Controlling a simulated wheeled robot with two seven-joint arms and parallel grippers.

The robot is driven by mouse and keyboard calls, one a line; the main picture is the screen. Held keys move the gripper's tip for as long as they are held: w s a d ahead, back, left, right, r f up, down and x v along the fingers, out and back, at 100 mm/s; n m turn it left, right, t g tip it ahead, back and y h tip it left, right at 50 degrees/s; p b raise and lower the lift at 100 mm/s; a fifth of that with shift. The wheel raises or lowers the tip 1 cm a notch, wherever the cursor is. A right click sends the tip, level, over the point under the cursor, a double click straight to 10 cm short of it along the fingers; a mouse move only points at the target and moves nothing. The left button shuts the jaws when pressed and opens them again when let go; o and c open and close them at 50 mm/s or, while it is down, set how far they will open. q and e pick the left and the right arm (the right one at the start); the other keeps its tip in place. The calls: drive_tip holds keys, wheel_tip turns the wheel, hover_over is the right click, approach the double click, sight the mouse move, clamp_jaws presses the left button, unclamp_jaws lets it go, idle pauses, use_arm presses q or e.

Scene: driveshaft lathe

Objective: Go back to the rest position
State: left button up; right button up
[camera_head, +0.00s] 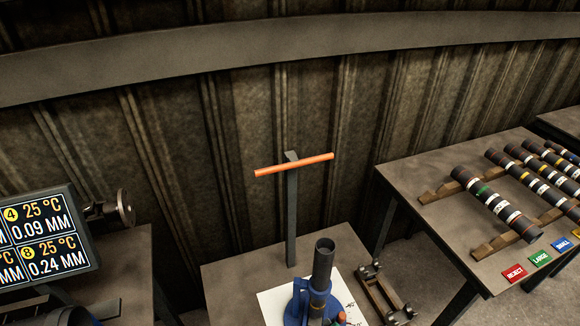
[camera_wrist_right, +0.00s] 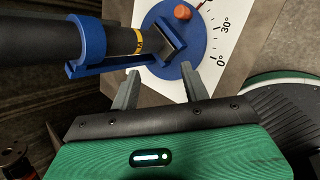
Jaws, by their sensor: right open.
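In the right wrist view my right gripper (camera_wrist_right: 162,88) is open, with its two grey fingers apart and nothing between them. Just beyond its fingertips is a blue round fixture (camera_wrist_right: 190,58) with a blue cradle that holds a dark shaft (camera_wrist_right: 110,38) with a yellow band. In the head view the dark shaft (camera_head: 321,265) stands upright in the blue fixture (camera_head: 300,298), at the bottom middle. Neither gripper shows in the head view.
A post with an orange crossbar (camera_head: 293,165) rises behind the fixture. A wooden stand (camera_head: 385,292) sits beside it. At right, a table (camera_head: 440,215) bears several banded shafts (camera_head: 497,205) and labelled tiles (camera_head: 515,273). At left is a screen (camera_head: 40,245).

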drive_tip(key=s+d+r+m+g, duration=0.2)
drive_tip(key=s+d+r+m, duration=0.4)
drive_tip(key=m, duration=0.6)
drive_tip(key=s+d+r+m+g, duration=0.2)
drive_tip(key=s+d+r+m, duration=0.3)
drive_tip(key=s+m, duration=0.5)
wheel_tip(320, 180, down, 31)
drive_tip(key=w+m+g, duration=0.2)
drive_tip(key=s+d+f+g, duration=0.1)
drive_tip(key=s+d+f, duration=0.2)
drive_tip(key=s+f, duration=1.6)
drive_tip(key=shift+s+f+h, duration=0.25)
drive_tip(key=shift+f+h, duration=0.05)
drive_tip(key=shift+f, duration=0.1)
